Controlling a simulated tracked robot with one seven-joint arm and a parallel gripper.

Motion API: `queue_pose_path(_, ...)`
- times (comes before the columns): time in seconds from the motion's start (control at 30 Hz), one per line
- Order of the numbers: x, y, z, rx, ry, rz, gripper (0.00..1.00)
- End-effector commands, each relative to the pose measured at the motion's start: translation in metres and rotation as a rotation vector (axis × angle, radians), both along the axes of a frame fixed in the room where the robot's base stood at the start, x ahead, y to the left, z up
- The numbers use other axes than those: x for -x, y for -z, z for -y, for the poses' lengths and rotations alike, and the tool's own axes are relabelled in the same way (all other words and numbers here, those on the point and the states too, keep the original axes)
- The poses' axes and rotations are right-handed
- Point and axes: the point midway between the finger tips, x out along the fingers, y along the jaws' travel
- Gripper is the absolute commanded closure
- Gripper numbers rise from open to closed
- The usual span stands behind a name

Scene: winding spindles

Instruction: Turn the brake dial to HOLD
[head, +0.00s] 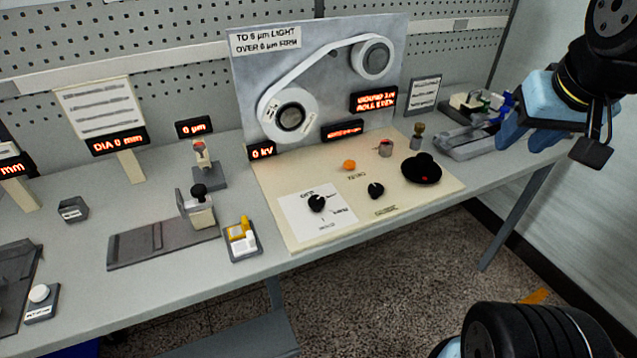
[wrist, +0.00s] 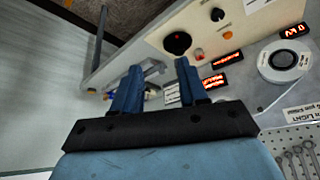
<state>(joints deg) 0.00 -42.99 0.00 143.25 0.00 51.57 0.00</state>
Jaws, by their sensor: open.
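The sloping cream control panel (head: 285,185) stands on the bench in the head view. One black pointer knob (head: 316,203) sits on a white card with printed labels, too small to read. A second black knob (head: 375,190) is to its right, and a large black round handle (head: 421,168) with a red mark is further right. I cannot tell by label which is the brake dial. In the wrist view I see the large handle (wrist: 177,43) and one small knob (wrist: 217,14). My gripper (head: 506,125) is open and empty, right of the panel; its blue fingers (wrist: 158,78) are apart.
An orange button (head: 349,165) and a red-topped button (head: 385,148) sit on the panel. The upright plate behind carries two rolls with a white band (head: 310,68). A grey fixture (head: 470,138) stands right of the panel, near my gripper. A small tray (head: 243,243) is to the left.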

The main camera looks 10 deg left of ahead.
Motion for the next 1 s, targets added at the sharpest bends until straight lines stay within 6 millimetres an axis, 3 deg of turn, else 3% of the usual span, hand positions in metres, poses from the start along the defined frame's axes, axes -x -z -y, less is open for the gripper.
queue_pose_path(0.23,-0.012,-0.001,-0.01,0.038,-0.076,-0.039,0.34)
queue_pose_path(0.37,-0.031,0.001,-0.034,0.11,-0.213,-0.103,0.34)
queue_pose_path(0.67,-0.079,0.013,-0.103,0.309,-0.615,-0.266,0.34)
queue_pose_path(1.0,-0.112,0.048,-0.207,0.526,-1.082,-0.424,0.34)
